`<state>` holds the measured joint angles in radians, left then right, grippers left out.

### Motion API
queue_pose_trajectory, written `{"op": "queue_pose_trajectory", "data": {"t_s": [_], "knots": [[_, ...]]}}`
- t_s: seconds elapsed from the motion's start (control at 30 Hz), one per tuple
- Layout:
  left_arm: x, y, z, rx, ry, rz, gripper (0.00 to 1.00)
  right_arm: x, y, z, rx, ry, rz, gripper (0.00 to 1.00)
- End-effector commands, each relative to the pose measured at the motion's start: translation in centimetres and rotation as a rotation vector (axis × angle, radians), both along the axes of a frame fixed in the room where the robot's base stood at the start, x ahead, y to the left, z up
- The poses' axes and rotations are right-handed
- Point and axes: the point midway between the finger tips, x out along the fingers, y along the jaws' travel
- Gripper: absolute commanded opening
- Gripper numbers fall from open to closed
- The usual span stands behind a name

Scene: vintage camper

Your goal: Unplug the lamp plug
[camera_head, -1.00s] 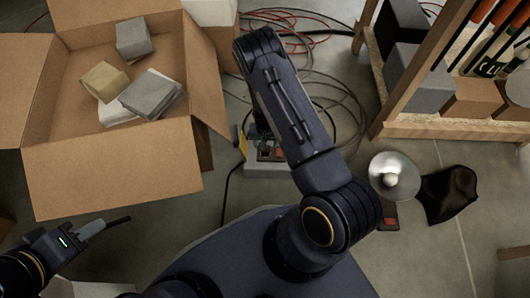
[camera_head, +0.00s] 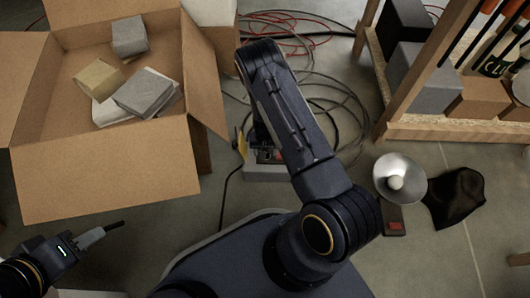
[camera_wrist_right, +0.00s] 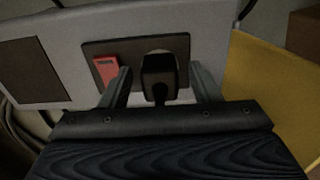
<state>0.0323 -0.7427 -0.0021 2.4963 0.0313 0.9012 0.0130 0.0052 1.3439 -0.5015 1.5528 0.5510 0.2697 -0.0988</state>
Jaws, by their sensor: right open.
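The black plug (camera_wrist_right: 158,75) sits in a dark socket plate (camera_wrist_right: 100,48) on a grey outlet box, with a red switch (camera_wrist_right: 106,68) to its left. My right gripper (camera_wrist_right: 162,86) is open, one finger on each side of the plug with visible gaps. In the head view the grey outlet box (camera_head: 265,173) shows at floor level, and my right arm hides the plug and most of that gripper. The lamp's silver shade (camera_head: 400,178) with a pale bulb lies on the right. My left gripper (camera_head: 100,234) is at the lower left, seen edge-on, away from the plug.
An open cardboard box (camera_head: 105,175) with several blocks stands at the left. Loose cables (camera_head: 335,95) lie behind my right arm. A wooden shelf (camera_head: 440,130) stands at the right, and a black cloth-like item (camera_head: 458,198) lies beside the lamp. A yellow panel (camera_wrist_right: 270,95) is close right of the plug.

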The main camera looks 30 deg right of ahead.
Motion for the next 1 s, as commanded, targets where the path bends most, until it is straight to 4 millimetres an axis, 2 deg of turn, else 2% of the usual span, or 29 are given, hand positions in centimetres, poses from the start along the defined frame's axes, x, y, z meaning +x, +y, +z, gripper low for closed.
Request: {"op": "queue_pose_trajectory", "data": {"t_s": [0.93, 1.0], "knots": [[0.0, 0.0, -0.42, 0.0, 0.0, 0.0, 0.36, -0.01, 0.01, 0.0, 0.0, 0.0, 0.0, 0.56], [0.0, 0.0, -0.42, 0.0, 0.0, 0.0, 0.36, -0.01, 0.01, 0.0, 0.0, 0.0, 0.0, 0.5]]}}
